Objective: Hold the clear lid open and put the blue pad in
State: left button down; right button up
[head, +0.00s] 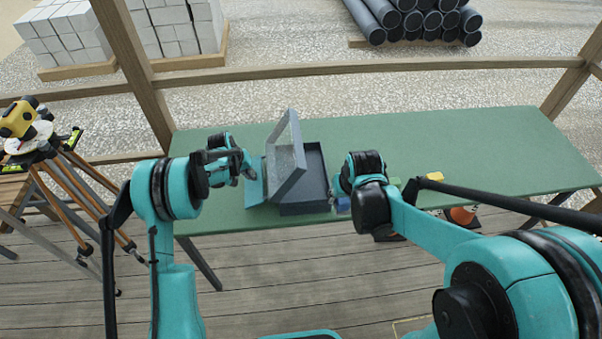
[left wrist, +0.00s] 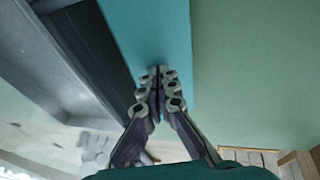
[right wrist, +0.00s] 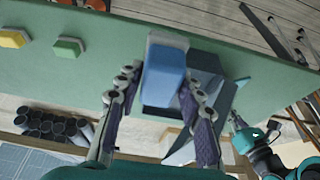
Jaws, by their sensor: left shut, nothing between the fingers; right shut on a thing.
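The dark grey box (head: 305,208) stands on the green table, its clear lid (head: 287,150) in a grey frame raised and leaning to the left. My left gripper (head: 248,172) is just left of the raised lid. In the left wrist view its fingers (left wrist: 158,72) are shut and empty over a teal strip (left wrist: 150,25), beside the grey framework. My right gripper (head: 343,192) is just right of the box, shut on the blue pad (right wrist: 164,78). The pad also shows below that gripper in the head view (head: 343,205). The box shows partly behind the pad in the right wrist view.
A yellow piece (head: 433,176) and a green piece (right wrist: 68,47) lie on the table to the right of the box. The table's (head: 500,140) far right is clear.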

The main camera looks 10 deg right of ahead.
jog(key=w+d+f+n+g+y, duration=0.1)
jog(key=w+d+f+n+y, duration=0.15)
jog(key=w+n, duration=0.45)
jog(key=w+d+f+n+g+y, duration=0.1)
jog(key=w+f+n, duration=0.3)
jog(key=w, duration=0.5)
jog(key=shift+n, duration=0.4)
jog(key=w+a, duration=0.1)
jog(key=a, duration=0.2)
jog(key=w+a+f, duration=0.1)
jog(key=w+a, duration=0.1)
jog(key=a, duration=0.1)
jog(key=w+a+f, duration=0.1)
jog(key=a, duration=0.2)
jog(key=shift+w+a, duration=0.4)
jog(key=shift+d+f, duration=0.1)
jog(key=shift+f, duration=2.55)
jog(key=o, duration=1.1)
jog(key=shift+o, duration=0.2)
